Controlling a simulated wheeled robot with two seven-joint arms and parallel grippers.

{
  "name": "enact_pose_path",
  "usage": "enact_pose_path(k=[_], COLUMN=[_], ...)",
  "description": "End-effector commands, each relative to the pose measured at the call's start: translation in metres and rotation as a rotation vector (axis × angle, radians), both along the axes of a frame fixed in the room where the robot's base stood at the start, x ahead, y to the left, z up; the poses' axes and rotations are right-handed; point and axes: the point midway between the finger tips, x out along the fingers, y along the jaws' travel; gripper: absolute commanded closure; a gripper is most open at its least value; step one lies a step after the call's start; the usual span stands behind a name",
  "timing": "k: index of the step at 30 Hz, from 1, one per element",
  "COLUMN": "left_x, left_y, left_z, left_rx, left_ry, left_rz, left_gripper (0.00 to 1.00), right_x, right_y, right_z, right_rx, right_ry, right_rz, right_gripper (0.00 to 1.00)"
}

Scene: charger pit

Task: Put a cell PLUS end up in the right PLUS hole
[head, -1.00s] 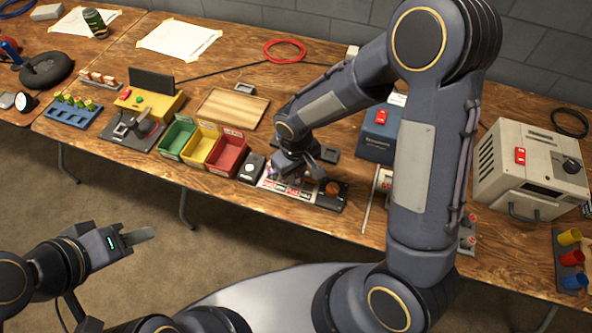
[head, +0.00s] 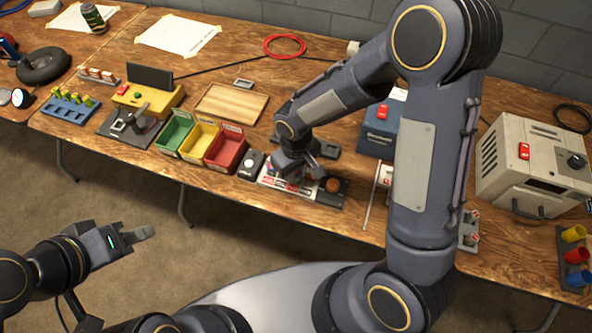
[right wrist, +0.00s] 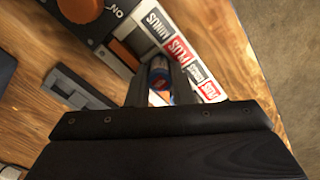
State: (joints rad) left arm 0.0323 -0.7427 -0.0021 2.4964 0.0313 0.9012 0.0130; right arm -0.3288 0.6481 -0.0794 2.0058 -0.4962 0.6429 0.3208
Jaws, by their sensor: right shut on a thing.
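The charger (head: 328,198) is a dark base with a white label strip reading PLUS and MINUS and an orange-brown knob. The right wrist view shows its labels (right wrist: 178,50) up close, in alternating MINUS and PLUS. My right gripper (right wrist: 160,72) is shut on a blue, red and white cell (right wrist: 160,84) beside the labels. The cell's far end and the holes are mostly hidden by the fingers. In the head view my right gripper (head: 294,172) is over the charger's left part. My left gripper (head: 146,234) is off the table's front; its finger opening is not clear.
Green, yellow and red bins (head: 226,148) stand left of the charger, with a small dark device (head: 250,163) between. A blue box (head: 378,138) stands behind right, and a beige unit (head: 535,165) far right. A wooden tray (head: 232,104) lies at the back.

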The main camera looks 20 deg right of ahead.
Motion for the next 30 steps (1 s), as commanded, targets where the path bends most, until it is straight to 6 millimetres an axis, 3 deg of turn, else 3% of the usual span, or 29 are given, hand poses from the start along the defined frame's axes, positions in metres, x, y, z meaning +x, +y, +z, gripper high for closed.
enact_pose_path(k=[10,11,16,30], left_x=[0.0,0.0,0.0,0.0], left_y=[0.0,0.0,0.0,0.0], left_z=[-0.0023,-0.0023,-0.0023,-0.0022], left_rx=[0.0,0.0,0.0,0.0], left_ry=[0.0,0.0,0.0,0.0], left_rz=[0.0,0.0,0.0,0.0], left_gripper=[0.64,0.64,0.64,0.64], right_x=[0.0,0.0,-0.0001,-0.0001], right_y=[0.0,0.0,0.0,0.0], right_z=[-0.0017,-0.0017,-0.0018,-0.0016], right_rx=[0.0,0.0,0.0,0.0], right_ry=[0.0,0.0,0.0,0.0], right_rz=[0.0,0.0,0.0,0.0], right_gripper=[1.0,0.78,0.55,0.55])
